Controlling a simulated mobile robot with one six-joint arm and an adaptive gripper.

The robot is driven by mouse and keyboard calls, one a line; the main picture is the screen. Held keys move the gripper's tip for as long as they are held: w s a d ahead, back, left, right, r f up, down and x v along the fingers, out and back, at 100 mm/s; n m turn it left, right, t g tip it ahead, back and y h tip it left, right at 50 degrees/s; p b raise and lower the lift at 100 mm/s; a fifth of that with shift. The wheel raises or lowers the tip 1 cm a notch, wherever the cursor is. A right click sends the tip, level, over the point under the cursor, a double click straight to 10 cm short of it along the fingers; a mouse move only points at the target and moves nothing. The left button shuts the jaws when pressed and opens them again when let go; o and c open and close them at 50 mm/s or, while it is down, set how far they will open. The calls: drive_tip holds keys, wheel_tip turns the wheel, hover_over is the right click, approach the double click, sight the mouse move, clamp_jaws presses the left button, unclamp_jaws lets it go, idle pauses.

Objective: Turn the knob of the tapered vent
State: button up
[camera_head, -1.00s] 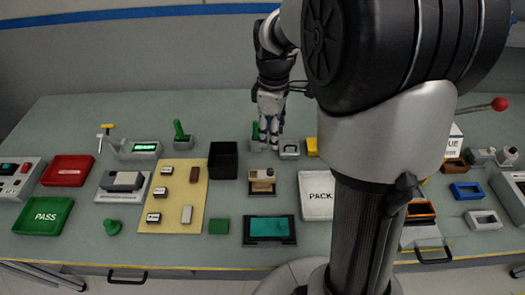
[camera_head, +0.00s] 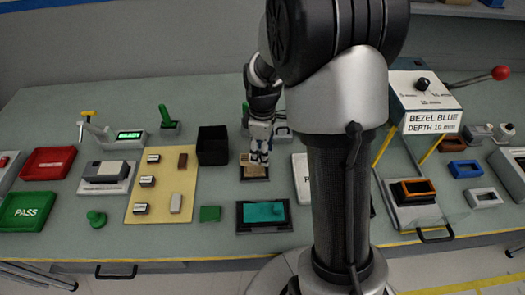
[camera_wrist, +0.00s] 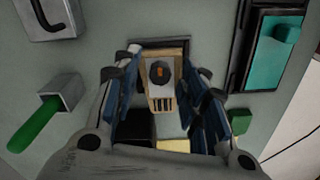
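The tapered vent (camera_wrist: 157,92) sits in a tan and dark holder (camera_wrist: 177,45) on the bench. It has a pale face, a round dark knob (camera_wrist: 159,72) with an orange mark, and dark slots below the knob. In the head view, the vent's holder (camera_head: 255,176) is mostly hidden under my gripper (camera_head: 259,160). In the wrist view, my gripper (camera_wrist: 163,62) is open, its fingers to the left and right of the vent. The knob lies between them, with a visible gap on both sides. I cannot tell the height of the fingertips above it.
A teal-screened device (camera_head: 264,214) lies in front of the holder, and a black bin (camera_head: 213,145) stands to its left. A green-handled fixture (camera_wrist: 45,115) and a grey clamp-like block (camera_wrist: 58,14) are nearby. A labelled box with a dial (camera_head: 425,98) stands at the right.

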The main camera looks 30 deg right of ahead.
drive_tip(key=shift+c, duration=0.5)
clamp_jaws()
